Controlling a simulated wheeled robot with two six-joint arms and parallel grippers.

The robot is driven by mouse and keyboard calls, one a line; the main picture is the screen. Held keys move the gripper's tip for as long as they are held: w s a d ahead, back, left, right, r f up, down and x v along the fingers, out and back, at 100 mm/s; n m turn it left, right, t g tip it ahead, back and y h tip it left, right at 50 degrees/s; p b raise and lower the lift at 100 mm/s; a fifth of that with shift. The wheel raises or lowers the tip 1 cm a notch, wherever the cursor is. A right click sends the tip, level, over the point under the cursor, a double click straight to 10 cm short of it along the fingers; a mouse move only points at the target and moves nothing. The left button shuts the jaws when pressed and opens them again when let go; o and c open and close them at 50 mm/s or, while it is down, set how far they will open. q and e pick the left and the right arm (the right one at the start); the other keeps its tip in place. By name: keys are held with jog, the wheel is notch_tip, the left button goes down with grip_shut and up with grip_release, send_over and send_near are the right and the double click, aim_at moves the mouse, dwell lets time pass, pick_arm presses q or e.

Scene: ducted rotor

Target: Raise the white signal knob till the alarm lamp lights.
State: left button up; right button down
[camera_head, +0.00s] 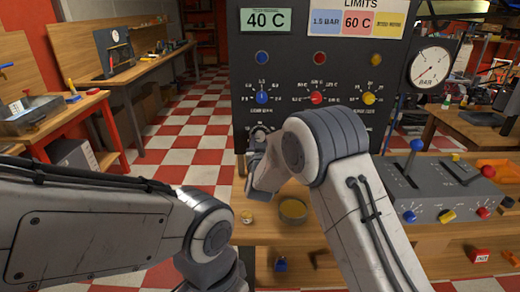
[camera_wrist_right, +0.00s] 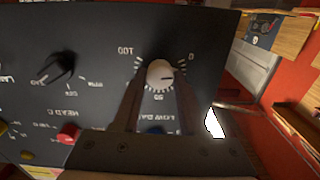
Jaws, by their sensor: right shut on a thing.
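The white signal knob (camera_wrist_right: 160,72) sits on the dark control panel (camera_head: 300,140), inside a round scale marked 0, 50 and 100. In the right wrist view the picture is upside down, and a dark mark on the knob points roughly right, between 0 and 50. My right gripper (camera_wrist_right: 158,88) is shut on it, one finger at each side. In the head view my right arm hides most of this spot. A blue lamp (camera_head: 262,57), a red lamp (camera_head: 320,57) and a yellow lamp (camera_head: 376,59) show above; none clearly glows. My left gripper is out of view.
Blue (camera_head: 262,97), red (camera_head: 316,97) and yellow (camera_head: 369,98) knobs sit close above the white one. A pressure gauge (camera_head: 431,67) is at the panel's right edge. A grey lever box (camera_head: 440,187) stands on the wooden bench (camera_head: 275,229) at right.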

jog(key=m+b, duration=0.6)
jog(key=shift+f+b, duration=0.2)
jog(key=shift+b, duration=0.1)
jog(key=shift+r+m+b, duration=0.15)
jog(key=shift+m+b, duration=0.75)
jog(key=shift+c, duration=2.2)
grip_release()
jog(key=shift+s, duration=0.1)
jog(key=s, duration=1)
jog(key=shift+s+b, duration=0.2)
jog(key=shift+b, duration=0.15)
